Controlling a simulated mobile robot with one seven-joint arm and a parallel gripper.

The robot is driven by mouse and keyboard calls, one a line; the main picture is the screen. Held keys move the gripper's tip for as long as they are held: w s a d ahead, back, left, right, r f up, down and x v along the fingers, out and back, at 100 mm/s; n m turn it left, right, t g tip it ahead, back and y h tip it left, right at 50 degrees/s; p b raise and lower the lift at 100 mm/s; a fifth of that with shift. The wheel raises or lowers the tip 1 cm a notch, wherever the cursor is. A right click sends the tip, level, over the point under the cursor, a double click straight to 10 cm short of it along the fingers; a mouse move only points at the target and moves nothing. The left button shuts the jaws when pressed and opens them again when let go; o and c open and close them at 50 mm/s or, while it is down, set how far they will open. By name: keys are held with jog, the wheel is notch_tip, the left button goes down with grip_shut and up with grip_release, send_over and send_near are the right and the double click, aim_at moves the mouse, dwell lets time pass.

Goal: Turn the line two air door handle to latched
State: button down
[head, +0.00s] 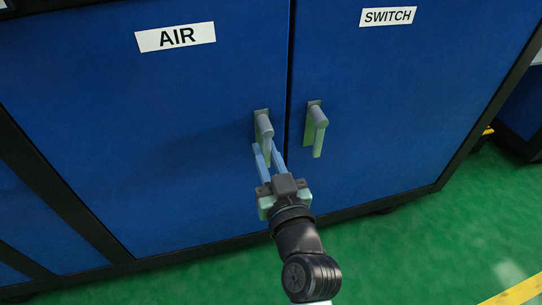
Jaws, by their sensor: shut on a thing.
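The air door (120,130) is a blue panel under a white label reading AIR (175,37). Its grey-green lever handle (264,127) sits near the door's right edge on a small plate. The handle's grip points down, and its lower part is partly hidden by my fingers. My gripper (268,152) reaches up from below, with its two blue fingers on either side of the handle's lower end, shut on it. The door looks closed, flush with the door beside it.
The switch door (420,110), labelled SWITCH (388,16), stands just to the right. Its similar handle (317,128) hangs down close to my gripper. A dark frame edges the cabinet. The green floor (430,240) in front is clear, with a yellow stripe (520,292) at lower right.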

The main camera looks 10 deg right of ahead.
jog(key=shift+d+n, duration=0.2)
jog(key=shift+n, duration=0.1)
dwell(0.4)
jog(key=c, duration=0.8)
grip_release()
jog(key=s+p, duration=0.1)
jog(key=s, duration=1.2)
jog(key=shift+d, duration=0.2)
